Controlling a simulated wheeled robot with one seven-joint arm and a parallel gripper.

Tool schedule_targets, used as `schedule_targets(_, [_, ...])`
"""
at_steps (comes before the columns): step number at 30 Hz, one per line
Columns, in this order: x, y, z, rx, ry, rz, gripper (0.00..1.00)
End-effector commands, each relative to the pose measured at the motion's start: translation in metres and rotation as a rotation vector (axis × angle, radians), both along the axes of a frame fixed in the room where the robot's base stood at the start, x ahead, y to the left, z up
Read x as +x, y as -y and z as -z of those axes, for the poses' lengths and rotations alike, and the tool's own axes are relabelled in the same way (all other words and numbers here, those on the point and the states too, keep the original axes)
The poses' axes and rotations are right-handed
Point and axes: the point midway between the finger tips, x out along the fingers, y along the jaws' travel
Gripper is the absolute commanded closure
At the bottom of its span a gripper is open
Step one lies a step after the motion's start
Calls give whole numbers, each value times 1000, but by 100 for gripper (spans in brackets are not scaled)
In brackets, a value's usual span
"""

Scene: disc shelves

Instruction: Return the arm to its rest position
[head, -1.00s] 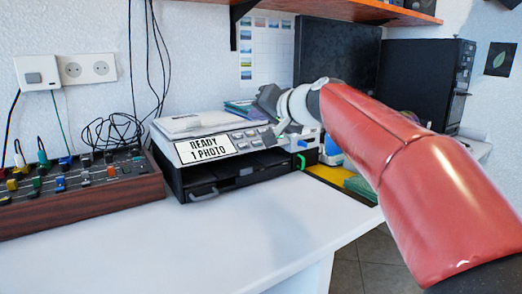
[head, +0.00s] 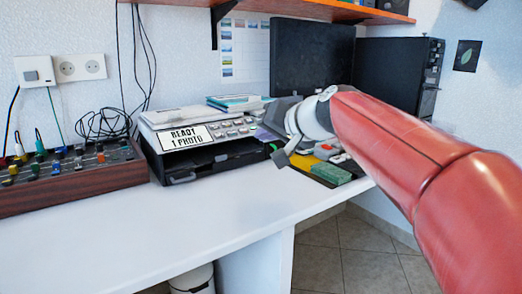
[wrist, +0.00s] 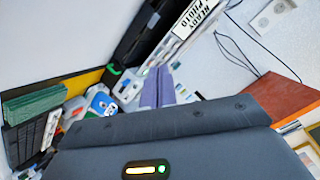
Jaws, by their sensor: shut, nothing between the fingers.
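My red arm (head: 400,150) reaches in from the right in the head view. My gripper (head: 280,158) is shut and empty. In the wrist view the grey hand housing (wrist: 160,150) fills the bottom. I cannot tell whether the gripper touches anything.
A printer (head: 195,140) labelled "READY 1 PHOTO" stands on the white desk (head: 190,220). A mixer panel (head: 70,180) is at left. Green and yellow items (head: 330,172) lie beside the gripper. A dark monitor (head: 312,55) and an orange shelf (head: 330,8) are behind. The front of the desk is clear.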

Motion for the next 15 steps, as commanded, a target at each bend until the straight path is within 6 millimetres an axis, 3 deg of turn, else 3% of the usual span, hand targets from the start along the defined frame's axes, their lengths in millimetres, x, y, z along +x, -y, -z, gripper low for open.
schedule_targets(8, [-75,37,51,-171,-113,26,100])
schedule_targets(11, [-116,57,82,-265,-174,43,100])
schedule_targets(15, [-188,91,140,-429,-285,74,100])
